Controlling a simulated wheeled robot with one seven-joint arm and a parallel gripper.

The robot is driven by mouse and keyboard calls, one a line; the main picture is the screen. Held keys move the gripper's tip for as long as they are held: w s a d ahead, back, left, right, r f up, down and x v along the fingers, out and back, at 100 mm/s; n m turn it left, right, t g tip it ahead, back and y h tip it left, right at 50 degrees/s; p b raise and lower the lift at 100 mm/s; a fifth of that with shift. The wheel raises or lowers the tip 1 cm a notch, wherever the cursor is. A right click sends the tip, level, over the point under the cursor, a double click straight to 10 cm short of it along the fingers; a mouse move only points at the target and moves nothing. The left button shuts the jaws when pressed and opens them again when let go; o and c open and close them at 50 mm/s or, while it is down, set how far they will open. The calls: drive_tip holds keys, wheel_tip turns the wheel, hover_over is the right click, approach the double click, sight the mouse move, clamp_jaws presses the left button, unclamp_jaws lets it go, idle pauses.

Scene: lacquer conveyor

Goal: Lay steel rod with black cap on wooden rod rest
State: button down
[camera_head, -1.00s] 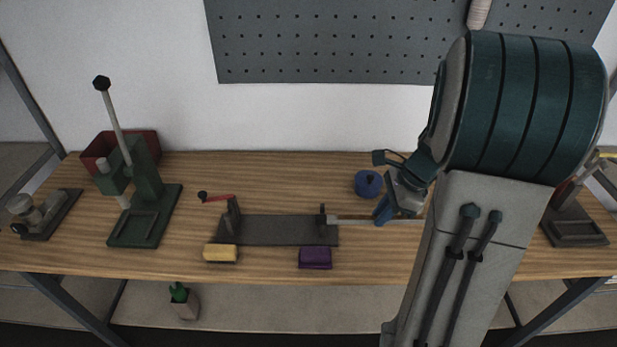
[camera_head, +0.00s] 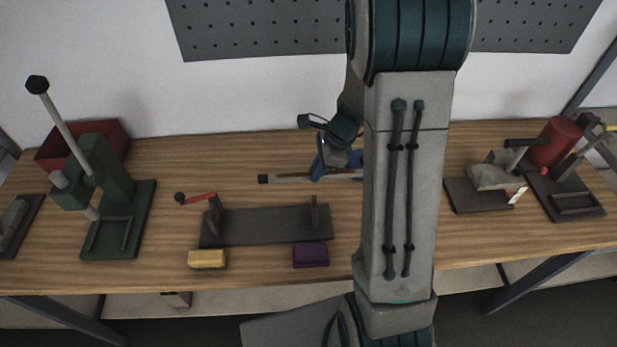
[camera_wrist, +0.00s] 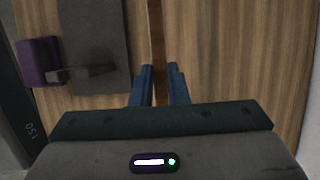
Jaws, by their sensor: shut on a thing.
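A narrow brown strip (camera_head: 294,175), possibly the wooden rod rest, shows along the rod. In the wrist view a brown strip (camera_wrist: 157,40) runs between my fingertips (camera_wrist: 160,72). I cannot tell whether rod and strip touch.
A dark jig (camera_head: 265,228) with a red crank stands in front of the rod, with yellow (camera_head: 207,259) and purple (camera_head: 310,255) blocks before it. A green press (camera_head: 105,195) is left; a grey-topped fixture (camera_head: 490,180) and red cylinder (camera_head: 555,143) are right.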

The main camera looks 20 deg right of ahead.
sight(309, 189)
drive_tip(key=shift+w+a+f, duration=0.25)
drive_tip(key=shift+w+a, duration=0.05)
drive_tip(key=shift+a, duration=0.15)
drive_tip(key=shift+w+a+f, duration=0.25)
drive_tip(key=shift+a, duration=0.15)
drive_tip(key=shift+f, duration=2.1)
drive_tip(key=shift+f, duration=0.15)
drive_tip(key=c, duration=1.4)
unclamp_jaws()
